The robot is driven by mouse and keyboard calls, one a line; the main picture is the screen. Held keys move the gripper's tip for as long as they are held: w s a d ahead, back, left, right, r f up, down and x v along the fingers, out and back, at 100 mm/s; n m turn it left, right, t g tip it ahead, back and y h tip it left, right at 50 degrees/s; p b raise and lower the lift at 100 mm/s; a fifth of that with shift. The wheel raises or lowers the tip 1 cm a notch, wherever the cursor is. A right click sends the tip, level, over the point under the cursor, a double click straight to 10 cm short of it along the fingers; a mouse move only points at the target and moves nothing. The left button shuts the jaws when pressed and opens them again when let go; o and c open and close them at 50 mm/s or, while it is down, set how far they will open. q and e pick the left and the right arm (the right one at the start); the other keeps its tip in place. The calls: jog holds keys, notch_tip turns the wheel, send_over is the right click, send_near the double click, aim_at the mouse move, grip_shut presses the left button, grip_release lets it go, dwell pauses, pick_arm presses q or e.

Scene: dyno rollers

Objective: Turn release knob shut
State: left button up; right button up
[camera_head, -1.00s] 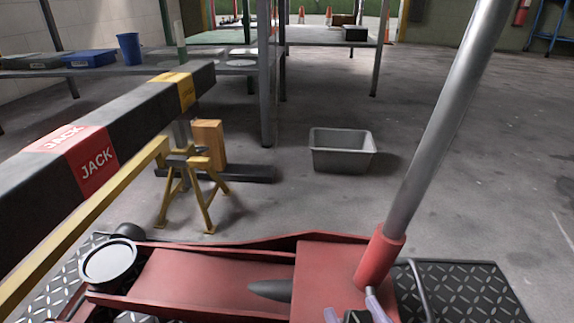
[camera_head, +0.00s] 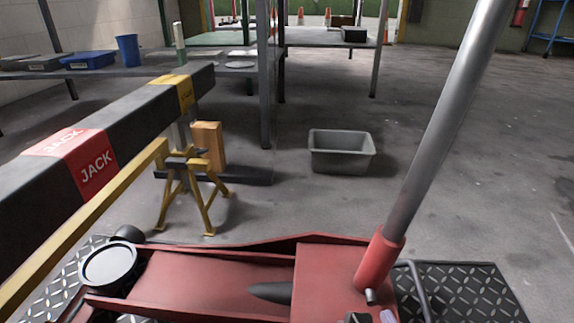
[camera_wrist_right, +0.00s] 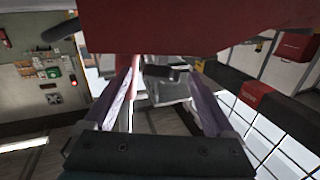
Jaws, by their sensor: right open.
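The red floor jack (camera_head: 215,283) lies across the bottom of the head view, with its long grey handle (camera_head: 440,130) slanting up to the right from a red socket. A small grey stub (camera_head: 370,297), which looks like the release knob, sticks out at the foot of the socket. My right gripper (camera_head: 372,318) is just below it, mostly cut off by the frame edge. In the right wrist view its two lilac fingers (camera_wrist_right: 162,72) are apart, below the jack's red body (camera_wrist_right: 190,25). I cannot tell whether they touch the knob. My left gripper is not in view.
A black beam marked JACK (camera_head: 98,160) crosses the left side above a yellow jack stand (camera_head: 205,195). A grey bin (camera_head: 342,160) stands on open floor. Tread plate (camera_head: 465,290) lies right of the jack. Benches stand behind.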

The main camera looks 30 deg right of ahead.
jog(key=v, duration=0.8)
jog(key=shift+s, duration=0.1)
